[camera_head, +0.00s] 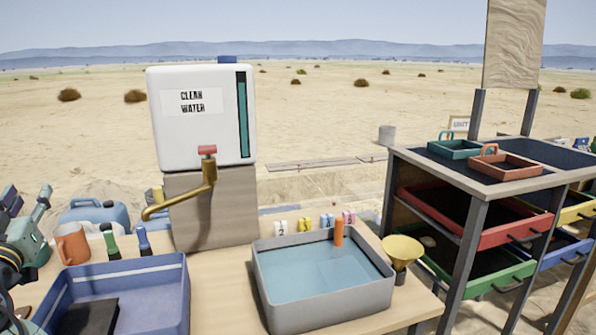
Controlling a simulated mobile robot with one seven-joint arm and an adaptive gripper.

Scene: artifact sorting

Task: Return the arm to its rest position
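I cannot make out my gripper in this head view. A dark jointed shape (8,285) is cut off by the left edge; it may be part of my arm, but I cannot tell. No gripper fingers show, and nothing held shows.
A blue tray (165,305) and a grey basin (380,300) of water stand on the table. Behind them is a white water tank (195,130) with a brass tap (190,198). A yellow funnel (402,250) sits right of the basin, near a drawer rack (478,190).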

